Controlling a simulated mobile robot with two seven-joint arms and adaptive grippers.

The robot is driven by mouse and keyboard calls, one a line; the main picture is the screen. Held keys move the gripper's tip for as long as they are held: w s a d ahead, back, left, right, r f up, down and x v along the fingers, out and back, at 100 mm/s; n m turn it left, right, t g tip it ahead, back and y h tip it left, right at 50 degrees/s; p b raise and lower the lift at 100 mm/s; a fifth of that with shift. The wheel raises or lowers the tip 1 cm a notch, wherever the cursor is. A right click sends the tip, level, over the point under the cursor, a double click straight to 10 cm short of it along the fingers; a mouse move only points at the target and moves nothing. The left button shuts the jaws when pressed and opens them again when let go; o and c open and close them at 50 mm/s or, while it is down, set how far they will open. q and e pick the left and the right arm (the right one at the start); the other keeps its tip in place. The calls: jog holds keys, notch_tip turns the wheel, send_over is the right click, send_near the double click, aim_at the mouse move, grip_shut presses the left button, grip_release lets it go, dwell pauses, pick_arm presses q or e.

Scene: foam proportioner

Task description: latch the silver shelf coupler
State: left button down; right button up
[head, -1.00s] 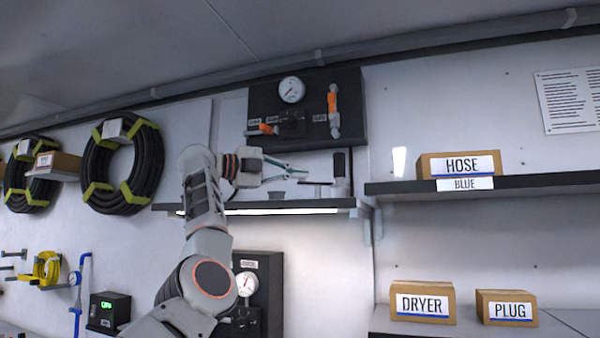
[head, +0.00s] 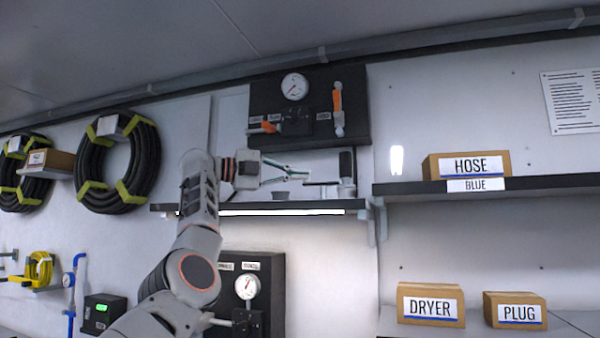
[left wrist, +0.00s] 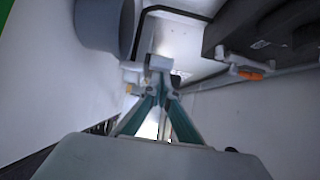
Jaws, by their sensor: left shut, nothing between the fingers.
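The silver shelf coupler appears to be the small grey cylinder (head: 347,189) on the wall shelf (head: 270,207), below the black panel. A black upright grip (head: 346,163) stands at it, and a thin dark bar reaches left from it. My left gripper (head: 306,174) is shut and empty, its teal fingers pointing right, a little left of the upright grip and apart from it. In the left wrist view the fingertips (left wrist: 160,66) meet, and a large grey cylinder (left wrist: 100,22) is near at upper left; I cannot tell if it is the coupler. My right gripper is not in view.
The black panel (head: 357,84) with a gauge (head: 295,87) and orange-handled valves hangs just above the shelf. A HOSE box (head: 467,164) stands on the right-hand shelf. Hose coils (head: 119,160) hang at left.

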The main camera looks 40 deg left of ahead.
pick_arm(q)
jog(key=shift+a+r, duration=0.1)
jog(key=shift+a, duration=0.15)
jog(key=shift+r, duration=0.15)
jog(key=shift+a+r+p, duration=0.1)
jog(key=shift+a+p, duration=0.15)
jog(key=shift+p, duration=0.1)
jog(key=shift+w+d, duration=0.1)
dwell(0.3)
